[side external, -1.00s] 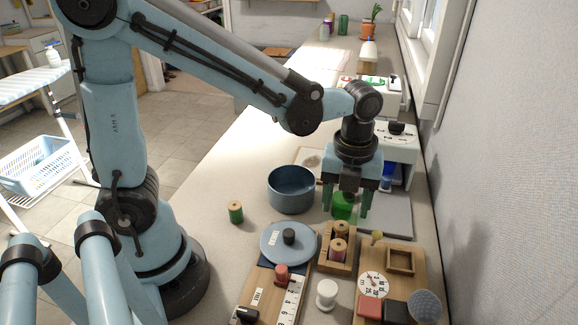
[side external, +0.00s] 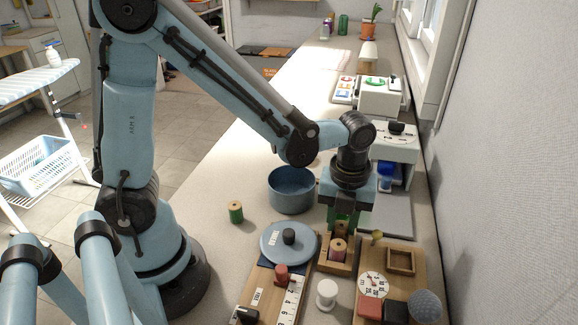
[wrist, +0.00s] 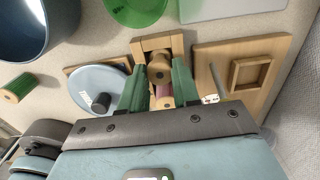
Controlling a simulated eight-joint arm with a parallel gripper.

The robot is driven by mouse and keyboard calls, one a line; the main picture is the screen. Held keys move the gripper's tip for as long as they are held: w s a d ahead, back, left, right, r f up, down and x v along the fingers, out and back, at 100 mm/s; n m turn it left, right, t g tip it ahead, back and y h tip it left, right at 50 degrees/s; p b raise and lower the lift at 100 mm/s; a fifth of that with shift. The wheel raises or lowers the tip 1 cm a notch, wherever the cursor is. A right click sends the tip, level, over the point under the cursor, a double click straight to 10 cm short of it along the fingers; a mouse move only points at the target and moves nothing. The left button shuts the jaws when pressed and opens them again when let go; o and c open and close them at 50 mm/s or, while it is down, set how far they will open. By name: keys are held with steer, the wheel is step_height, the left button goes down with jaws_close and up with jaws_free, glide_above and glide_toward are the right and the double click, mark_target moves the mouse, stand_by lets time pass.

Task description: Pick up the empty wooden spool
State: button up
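A wooden rack (side external: 349,262) holds two spools upright in a row. The rear spool (wrist: 159,66) looks like bare wood in the wrist view. The front spool has pink thread (side external: 337,255) and a wooden top; it also shows in the wrist view (wrist: 165,93). My gripper (side external: 342,222) points down over the rack's rear part. In the wrist view, my gripper's green fingers (wrist: 159,75) are apart, one on each side of the rear spool. I cannot tell whether they touch it. In the side view the fingers largely hide the rear spool.
A blue pot (side external: 291,192) stands left of the gripper. A green spool (side external: 235,212) stands on the counter. A round blue lid (side external: 275,248) is left of the rack, a white spool (side external: 326,294) in front, and a wooden board with a dial (side external: 373,286) at right.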

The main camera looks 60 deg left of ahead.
steer(key=c, duration=0.4)
steer(key=shift+r, duration=0.15)
